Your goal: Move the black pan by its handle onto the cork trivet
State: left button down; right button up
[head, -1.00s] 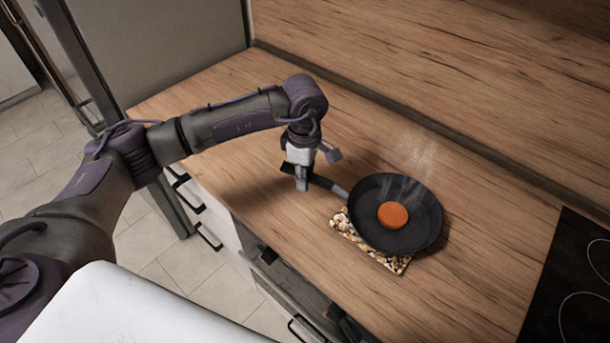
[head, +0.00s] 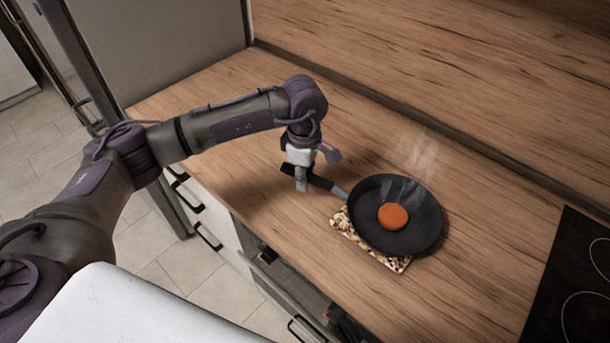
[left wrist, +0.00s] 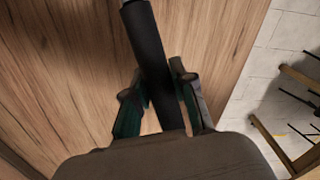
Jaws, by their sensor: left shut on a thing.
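The black pan (head: 372,230) holds a round orange piece of food (head: 393,216), with steam rising above it. The pan lies over the cork trivet (head: 385,261), covering most of it; only the trivet's front part shows. I cannot tell whether the pan touches the trivet. My left gripper (head: 302,183) is shut on the pan's handle, left of the pan. The left wrist view shows the black handle (left wrist: 152,55) running between my two fingers (left wrist: 158,100). My right gripper is not in view.
A wooden worktop (head: 470,290) carries the pan, with clear room around it. A wooden splashback (head: 450,75) rises behind. A black hob (head: 575,280) is at the right. Drawers with handles (head: 208,237) are below the front edge.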

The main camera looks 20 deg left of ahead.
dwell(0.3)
pick_arm(q)
jog(key=c, duration=0.9)
grip_release()
jog(key=shift+f, duration=0.15)
jog(key=shift+a+b, duration=1.1)
jog(key=shift+a, duration=2.45)
notch_tip(320, 180, up, 7)
jog(key=p, duration=0.3)
